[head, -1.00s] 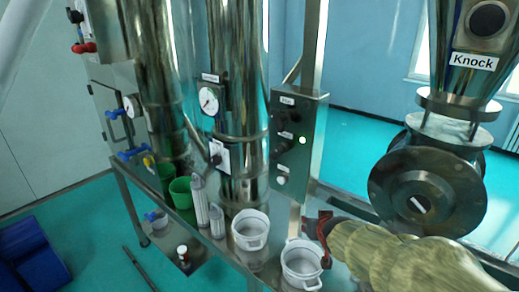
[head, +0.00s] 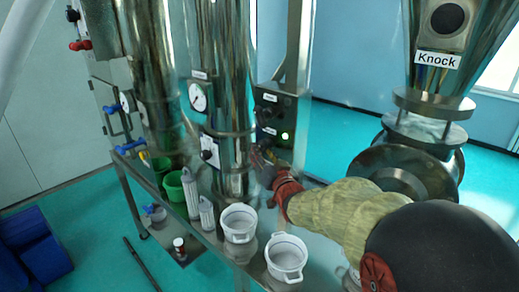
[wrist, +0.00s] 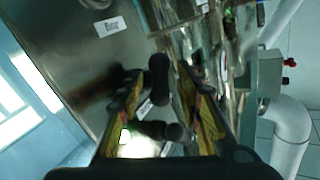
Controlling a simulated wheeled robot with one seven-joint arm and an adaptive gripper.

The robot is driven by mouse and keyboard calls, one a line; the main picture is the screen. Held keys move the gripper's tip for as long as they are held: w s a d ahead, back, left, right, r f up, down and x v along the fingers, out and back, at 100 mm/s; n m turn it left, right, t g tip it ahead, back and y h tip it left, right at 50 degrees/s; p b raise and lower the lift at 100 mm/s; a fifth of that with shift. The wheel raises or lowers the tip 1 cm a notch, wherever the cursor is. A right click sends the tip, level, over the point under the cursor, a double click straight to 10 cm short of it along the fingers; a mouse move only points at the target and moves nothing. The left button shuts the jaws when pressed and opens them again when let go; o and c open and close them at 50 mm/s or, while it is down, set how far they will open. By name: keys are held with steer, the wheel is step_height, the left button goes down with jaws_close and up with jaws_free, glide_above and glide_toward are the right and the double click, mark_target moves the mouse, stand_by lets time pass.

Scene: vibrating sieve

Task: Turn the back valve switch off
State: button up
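In the wrist view my gripper (wrist: 165,92) is open, with yellow-and-black fingers on either side. An upper black knob (wrist: 158,78) and a lower black knob (wrist: 165,131) show between the fingers; contact cannot be told.
Steel columns (head: 225,90) with a round gauge (head: 198,97) stand left of the box. White pots (head: 286,258), a green cup (head: 173,184) and white cylinders (head: 191,195) stand on the table below. A steel hopper (head: 440,60) marked "Knock" stands at the right.

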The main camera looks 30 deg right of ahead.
steer(key=shift+w+d, duration=0.15)
steer(key=shift+w, duration=0.55)
steer(key=shift+w+d, duration=0.1)
steer(key=shift+w, duration=0.6)
steer(key=shift+c, duration=0.5)
steer(key=c, duration=0.7)
jaws_close()
